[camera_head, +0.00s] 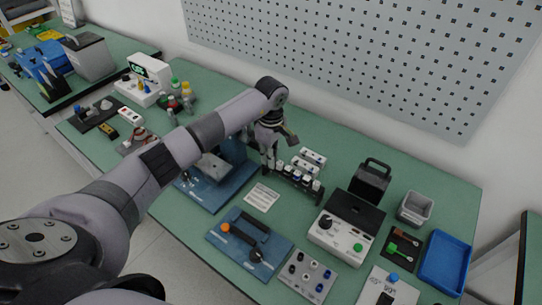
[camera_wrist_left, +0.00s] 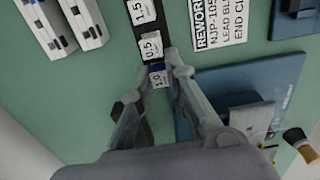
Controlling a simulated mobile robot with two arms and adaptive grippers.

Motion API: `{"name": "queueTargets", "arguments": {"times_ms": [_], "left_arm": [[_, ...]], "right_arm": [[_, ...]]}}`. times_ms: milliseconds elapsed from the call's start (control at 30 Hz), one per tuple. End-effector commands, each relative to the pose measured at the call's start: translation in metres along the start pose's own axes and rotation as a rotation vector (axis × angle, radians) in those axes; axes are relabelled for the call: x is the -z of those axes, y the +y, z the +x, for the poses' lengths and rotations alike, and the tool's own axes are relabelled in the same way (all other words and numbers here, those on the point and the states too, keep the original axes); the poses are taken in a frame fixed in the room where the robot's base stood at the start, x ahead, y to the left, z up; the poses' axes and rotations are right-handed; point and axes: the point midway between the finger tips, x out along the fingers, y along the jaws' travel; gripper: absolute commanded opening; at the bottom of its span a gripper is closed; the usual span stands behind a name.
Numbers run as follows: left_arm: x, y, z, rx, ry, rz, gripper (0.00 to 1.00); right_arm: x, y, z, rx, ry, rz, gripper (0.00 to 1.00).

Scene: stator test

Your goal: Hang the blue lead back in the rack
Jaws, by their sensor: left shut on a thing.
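My left gripper (camera_head: 269,163) is over the left end of the black rack (camera_head: 288,184), which carries a row of white labels. My right gripper is not in view.
White blocks (camera_head: 312,157) stand just behind the rack. A printed card (camera_head: 262,197) lies in front. A blue fixture (camera_head: 215,190) stands close to the left, and a tester with a black lid (camera_head: 345,228) is at the right. A blue tray (camera_head: 446,262) is farther right.

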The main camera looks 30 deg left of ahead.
Motion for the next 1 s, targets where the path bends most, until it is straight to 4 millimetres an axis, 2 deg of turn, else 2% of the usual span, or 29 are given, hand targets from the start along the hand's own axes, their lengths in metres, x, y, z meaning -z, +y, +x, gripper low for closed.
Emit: {"name": "queueTargets", "arguments": {"times_ms": [133,167,500,833,1000], "left_arm": [[0.000,0.000,-0.001,0.000,0.000,0.000,0.00],[0.000,0.000,-0.001,0.000,0.000,0.000,0.15],[0.000,0.000,0.000,0.001,0.000,0.000,0.38],[0.000,0.000,-0.003,0.000,0.000,0.000,0.38],[0.001,0.001,-0.025,-0.004,0.001,0.001,0.38]], "right_arm": [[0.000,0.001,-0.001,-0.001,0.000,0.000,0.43],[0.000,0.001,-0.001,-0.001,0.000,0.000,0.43],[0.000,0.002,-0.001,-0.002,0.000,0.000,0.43],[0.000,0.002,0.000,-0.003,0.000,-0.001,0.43],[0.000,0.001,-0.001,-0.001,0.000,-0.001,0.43]]}}
